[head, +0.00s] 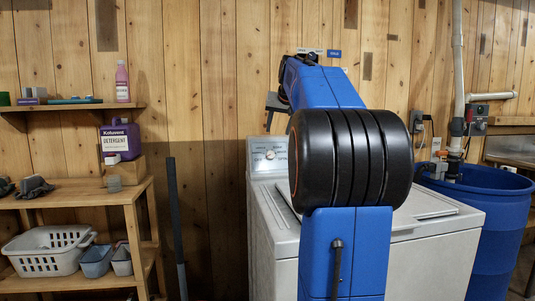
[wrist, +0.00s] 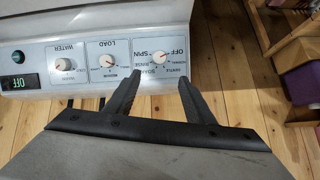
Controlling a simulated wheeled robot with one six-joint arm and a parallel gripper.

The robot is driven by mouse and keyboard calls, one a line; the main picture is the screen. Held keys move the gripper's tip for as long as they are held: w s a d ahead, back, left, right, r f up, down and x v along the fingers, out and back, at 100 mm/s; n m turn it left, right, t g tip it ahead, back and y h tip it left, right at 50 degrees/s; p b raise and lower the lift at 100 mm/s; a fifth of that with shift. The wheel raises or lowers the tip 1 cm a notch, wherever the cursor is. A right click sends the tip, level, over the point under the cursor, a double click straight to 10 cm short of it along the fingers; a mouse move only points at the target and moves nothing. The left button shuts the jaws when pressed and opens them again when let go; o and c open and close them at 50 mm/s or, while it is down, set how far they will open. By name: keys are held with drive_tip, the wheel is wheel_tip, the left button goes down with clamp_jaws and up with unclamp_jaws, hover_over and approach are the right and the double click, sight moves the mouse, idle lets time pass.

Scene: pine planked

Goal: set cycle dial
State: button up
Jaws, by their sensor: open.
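The cycle dial (wrist: 160,57) is a white knob on the washer's panel, seen upside down in the wrist view, with OFF, SPIN, RINSE, SOAK, GENTLE and NORMAL printed around it. Its pointer is too small to read surely. My gripper (wrist: 158,77) is open and empty, its two dark fingertips apart on either side below the dial in the picture; I cannot tell whether they touch the panel. In the head view, a white dial (head: 270,155) shows at the left of the washer's panel, and my arm hides the rest of the panel.
The LOAD knob (wrist: 107,61), WATER knob (wrist: 64,64) and green display (wrist: 19,83) sit left of the dial. The white washer (head: 272,240) stands by a blue barrel (head: 490,225). A wooden shelf (head: 70,193) with detergent (head: 120,140) is at left.

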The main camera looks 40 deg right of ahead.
sight(271, 154)
drive_tip(key=x, duration=1.7)
drive_tip(key=shift+w+f, duration=0.1)
drive_tip(key=shift+w, duration=0.05)
drive_tip(key=shift+c, duration=0.4)
drive_tip(key=c, duration=1)
